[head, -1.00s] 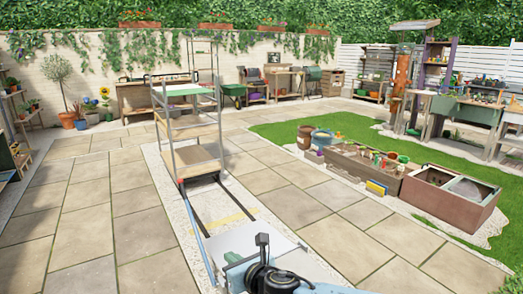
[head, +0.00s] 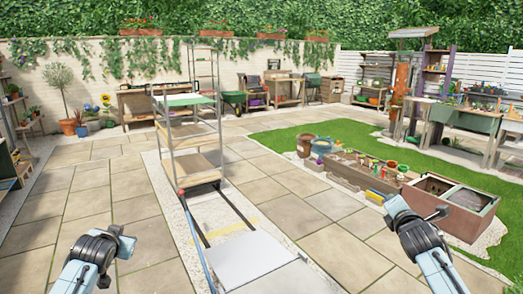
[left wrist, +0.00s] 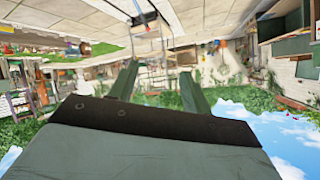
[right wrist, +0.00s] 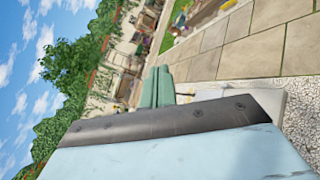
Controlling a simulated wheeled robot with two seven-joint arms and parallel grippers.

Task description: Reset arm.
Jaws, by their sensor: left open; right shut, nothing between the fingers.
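My left arm comes in at the lower left of the head view, with its gripper (head: 118,243) raised over the paving. In the left wrist view the two green fingers (left wrist: 158,88) stand apart with nothing between them. My right arm is at the lower right of the head view, with its gripper (head: 398,207) in front of the sand box. In the right wrist view its green fingers (right wrist: 156,87) are together and hold nothing. Both grippers are apart from every object.
A wooden shelf rack (head: 190,134) stands ahead on a gravel strip, with a white board (head: 250,262) on the ground before it. A brown box (head: 452,207) and a wooden planter (head: 350,176) with pots stand at the right. Paving (head: 75,210) at the left is clear.

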